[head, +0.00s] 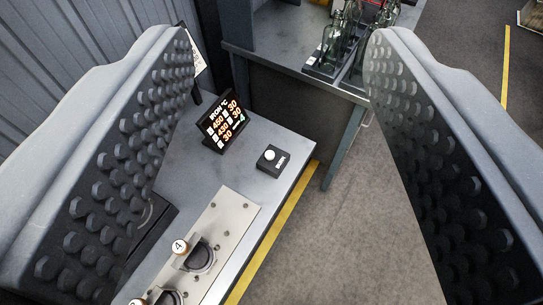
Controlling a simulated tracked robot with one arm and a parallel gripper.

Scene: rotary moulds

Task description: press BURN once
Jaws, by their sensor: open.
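A small black box with a round white button (270,155) on top sits near the far right corner of the grey bench. It bears a small white label that looks like BURN. My gripper (285,75) is open, with its two studded fingers at the left and right of the view. The button box shows in the gap between the fingers, apart from both and further off. Nothing is held. The left finger hides part of the bench's left side.
A black display (223,121) with orange figures stands behind the button box. A metal plate (236,212) with numbered knobs (181,247) lies nearer me. A second table (290,62) holds glass bottles (335,40). Open floor (360,235) lies right of the bench, past a yellow line.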

